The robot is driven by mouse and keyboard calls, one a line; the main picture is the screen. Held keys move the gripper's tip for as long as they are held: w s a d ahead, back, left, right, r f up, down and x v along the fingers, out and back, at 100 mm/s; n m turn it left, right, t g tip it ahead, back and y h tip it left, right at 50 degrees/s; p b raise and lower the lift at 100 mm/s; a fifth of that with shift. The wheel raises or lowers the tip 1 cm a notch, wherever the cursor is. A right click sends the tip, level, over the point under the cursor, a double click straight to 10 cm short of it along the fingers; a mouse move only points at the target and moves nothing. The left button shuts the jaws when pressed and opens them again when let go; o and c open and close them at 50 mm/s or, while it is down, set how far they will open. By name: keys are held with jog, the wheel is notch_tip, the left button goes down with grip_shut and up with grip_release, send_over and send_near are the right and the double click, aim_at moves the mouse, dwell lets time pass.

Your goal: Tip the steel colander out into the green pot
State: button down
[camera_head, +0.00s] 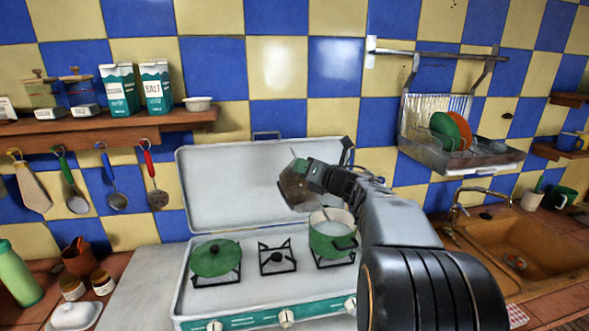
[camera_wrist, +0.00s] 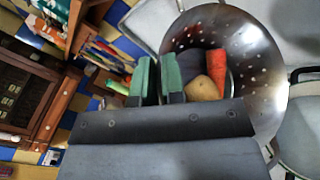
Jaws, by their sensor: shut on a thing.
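The steel colander (camera_head: 294,187) is in the air above the stove, up and to the left of the green pot (camera_head: 328,240). It looks tilted in the head view. My gripper (camera_head: 312,174) is shut on its edge. In the wrist view the perforated colander (camera_wrist: 258,62) lies beyond my green-tipped gripper (camera_wrist: 158,78). An orange carrot (camera_wrist: 216,65) and a tan potato (camera_wrist: 204,88) are inside it, partly hidden by the gripper. The green pot stands on the right burner, open at the top, with something pale inside. My arm is close to its right side.
A green lidded pan (camera_head: 215,259) is on the left burner, and the middle burner (camera_head: 277,259) is empty. The raised stove cover (camera_head: 225,190) stands behind. A dish rack (camera_head: 465,150) hangs above the sink (camera_head: 535,250) at right. Utensils hang under the left shelf (camera_head: 110,126).

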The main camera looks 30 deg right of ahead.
jog(key=shift+s+d+f+b, duration=0.1)
jog(key=shift+d+f+b, duration=0.05)
jog(key=shift+d+b, duration=0.35)
jog(key=s+d+f+m+t+b, duration=0.1)
jog(key=s+d+m+t+b, duration=0.1)
jog(key=d+m+b, duration=0.2)
jog(key=s+d+f+m+t+h+b, duration=0.1)
jog(key=d+f+m+t+b, duration=0.1)
jog(key=d+m+b, duration=0.3)
jog(key=shift+s+d+m+t+b, duration=0.3)
jog(key=shift+s+d+t+b, duration=0.15)
jog(key=shift+d, duration=1.55)
jog(key=shift+t+h, duration=0.25)
jog(key=shift+h, duration=0.05)
jog(key=b, duration=0.3)
jog(key=shift+r, duration=0.1)
dwell(0.7)
